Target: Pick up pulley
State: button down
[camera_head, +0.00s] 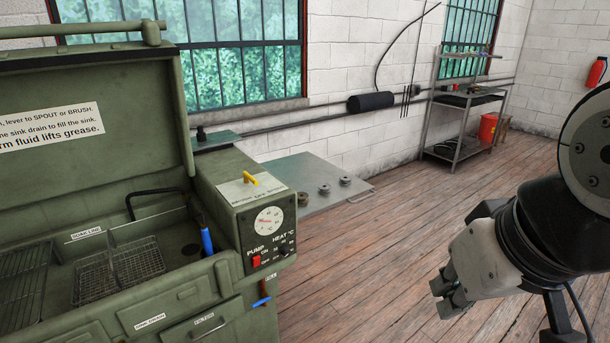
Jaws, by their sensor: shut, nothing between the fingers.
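Several small round metal parts lie on a grey sheet-metal table beyond the green washer. One is a dark part (302,199) at the left, one a ring-shaped part (324,189) in the middle, and one a ring-shaped part (345,181) at the right. They are too small to tell which is the pulley. My gripper (450,302) is at the lower right, shut and empty, over the wooden floor. It is well apart from the table and the round parts.
A green parts washer (140,325) with an open lid fills the left. The grey table (290,173) stands behind it against the wall. A metal shelf cart (437,110) and a red bucket (488,127) stand at the back right. The wooden floor between is clear.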

aim_at(302, 197)
jog(key=i+z, duration=0.15)
jog(key=i, duration=1.6)
